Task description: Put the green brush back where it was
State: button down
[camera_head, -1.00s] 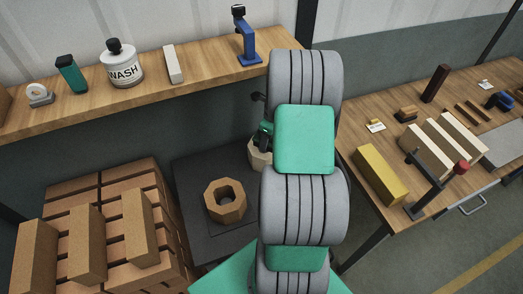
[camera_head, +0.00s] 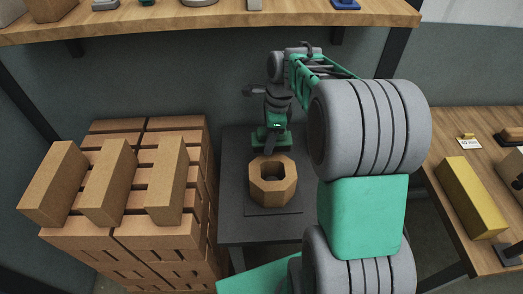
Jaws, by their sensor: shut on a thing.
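The green brush (camera_head: 262,138) is at the far part of the dark stand (camera_head: 235,222), behind the octagonal wooden block with a round hole (camera_head: 272,190). My gripper (camera_head: 277,120) points down over the brush and is shut on it. Dark gripper parts cover the brush's middle. I cannot tell whether the brush touches the stand top or hangs just above it.
A stack of bricks (camera_head: 162,240) stands close on the left, with several loose bricks on top. A wooden shelf (camera_head: 120,27) runs above the stand. A workbench (camera_head: 445,228) with a yellow block (camera_head: 470,198) is at the right.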

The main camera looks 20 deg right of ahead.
jog(key=w+f, duration=0.3)
jog(key=w, duration=0.1)
jog(key=w+d+f+p, duration=0.1)
jog(key=w+f, duration=0.2)
jog(key=w, duration=0.2)
jog(key=w+f, duration=0.3)
jog(key=w, duration=0.1)
jog(key=shift+w+d+f, duration=0.25)
jog(key=shift+d+f, duration=0.05)
jog(key=shift+d, duration=0.05)
notch_tip(320, 180, down, 3)
jog(key=shift+r+p, duration=0.2)
jog(key=shift+p, duration=0.15)
jog(key=shift+f, duration=0.4)
jog(key=c, duration=0.6)
grip_release()
jog(key=shift+c, duration=0.2)
notch_tip(320, 180, up, 12)
jog(key=d, duration=0.1)
jog(key=shift+s+d, duration=0.2)
jog(key=shift+d, duration=0.2)
